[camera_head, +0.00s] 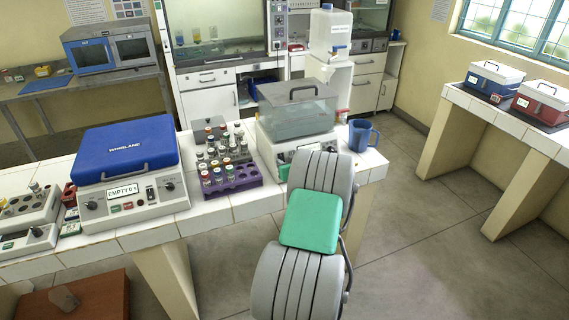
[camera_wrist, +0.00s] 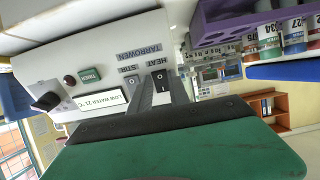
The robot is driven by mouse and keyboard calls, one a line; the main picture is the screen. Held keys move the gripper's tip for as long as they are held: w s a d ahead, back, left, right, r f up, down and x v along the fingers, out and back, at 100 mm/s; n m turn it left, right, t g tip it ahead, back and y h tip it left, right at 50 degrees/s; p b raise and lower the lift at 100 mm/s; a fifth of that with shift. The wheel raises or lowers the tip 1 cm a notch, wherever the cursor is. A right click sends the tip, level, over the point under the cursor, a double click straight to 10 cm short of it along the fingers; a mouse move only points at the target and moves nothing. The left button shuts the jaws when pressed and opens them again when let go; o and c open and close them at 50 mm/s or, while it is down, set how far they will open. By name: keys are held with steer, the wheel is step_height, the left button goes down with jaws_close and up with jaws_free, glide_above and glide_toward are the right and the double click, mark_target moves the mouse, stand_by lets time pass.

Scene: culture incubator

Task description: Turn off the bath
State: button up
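The bath (camera_head: 297,108) is a clear lidded tank on a white base at the right end of the tiled bench. In the wrist view its panel (camera_wrist: 60,58) appears upside down, with a display (camera_wrist: 100,101) reading "LOW WATER 21 °C", a black knob (camera_wrist: 46,101), a timer button (camera_wrist: 90,74) and a red lamp (camera_wrist: 69,80). The HEAT switch (camera_wrist: 161,76) and STIR switch (camera_wrist: 133,90) are black rockers; their on/off positions are unclear. My gripper (camera_wrist: 163,92) has its fingers slightly apart at the HEAT switch; contact is unclear. My arm hides the gripper in the head view.
A purple rack (camera_head: 230,179) of vials stands left of the bath, near my gripper. A blue-lidded Whirlane machine (camera_head: 124,150) is farther left. A blue mug (camera_head: 362,135) stands right of the bath. The floor to the right is clear.

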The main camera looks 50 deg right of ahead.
jaws_close()
steer(key=shift+f, duration=0.1)
steer(key=f+t+b, duration=0.1)
steer(key=b, duration=0.5)
steer(key=shift+f+h, duration=0.2)
steer(key=shift+h, duration=0.1)
steer(key=b, duration=0.3)
steer(key=shift+t+b, duration=0.4)
steer(key=shift+r+t+h+b, duration=0.4)
steer(key=shift+r+h+b, duration=0.1)
steer(key=shift+b, duration=0.5)
